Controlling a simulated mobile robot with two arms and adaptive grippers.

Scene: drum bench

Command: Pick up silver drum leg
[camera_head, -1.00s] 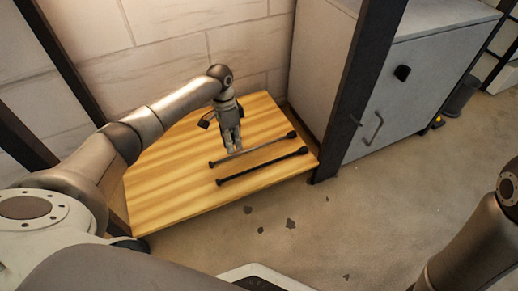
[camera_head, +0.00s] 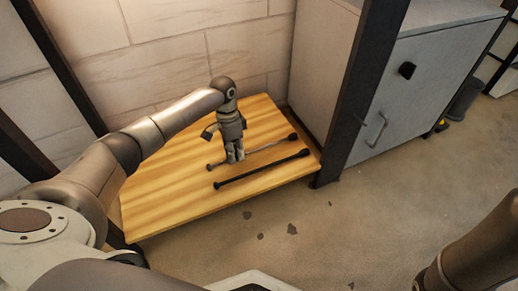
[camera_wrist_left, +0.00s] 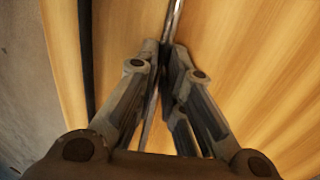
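The silver drum leg (camera_head: 264,147) lies on the wooden board, with dark ends. A black drum leg (camera_head: 258,170) lies apart from it, nearer the board's front edge. My left gripper (camera_head: 235,159) points down over the silver leg, toward its left end, and hides part of it. In the left wrist view, the silver leg (camera_wrist_left: 174,18) runs between the two fingertips of my left gripper (camera_wrist_left: 165,48), which look closed on it. The black leg (camera_wrist_left: 86,50) is to the left there, clear of the fingers. My right gripper is out of view.
The wooden board (camera_head: 165,205) has bare room left of the legs. A dark post (camera_head: 357,95) stands by its right edge, with a grey cabinet (camera_head: 425,85) beyond. A block wall (camera_head: 165,60) is behind.

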